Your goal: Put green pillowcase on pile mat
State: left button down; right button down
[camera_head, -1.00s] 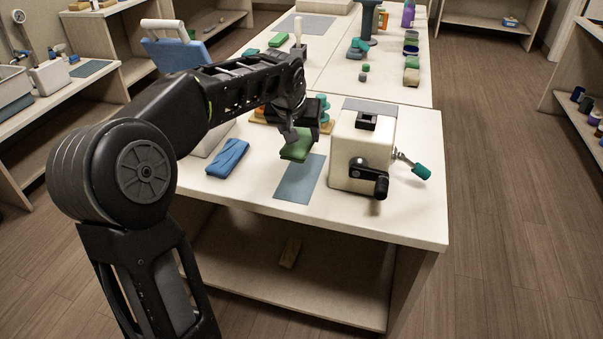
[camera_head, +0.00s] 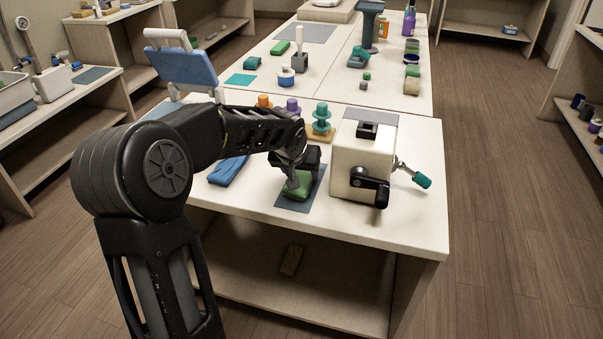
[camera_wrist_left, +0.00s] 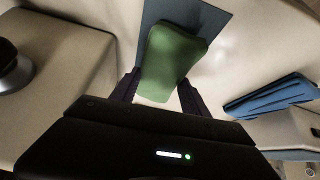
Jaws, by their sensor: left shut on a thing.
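The green pillowcase (camera_head: 297,187) is a small folded green bundle held by my left gripper (camera_head: 296,178). It is over the grey-blue pile mat (camera_head: 291,203) near the front of the table. In the left wrist view the pillowcase (camera_wrist_left: 173,62) sits between the two dark fingers (camera_wrist_left: 158,90) and overlaps the mat (camera_wrist_left: 195,15). The gripper is shut on it. Whether the pillowcase touches the mat cannot be told for certain; it looks low, at or just above it. My right gripper is out of view.
A white box with a black crank (camera_head: 362,165) stands close to the right of the mat. A folded blue cloth (camera_head: 228,172) lies to the left, and it also shows in the left wrist view (camera_wrist_left: 270,97). Coloured pegs on stands (camera_head: 321,121) are behind. The table's front edge is near.

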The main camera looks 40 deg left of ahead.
pick_arm(q)
jog(key=shift+f, duration=0.4)
jog(key=shift+f, duration=0.15)
jog(key=c, duration=0.5)
grip_release()
jog(key=shift+r, duration=0.25)
jog(key=b+v, duration=0.1)
jog(key=v, duration=1.1)
jog(key=shift+f, duration=0.1)
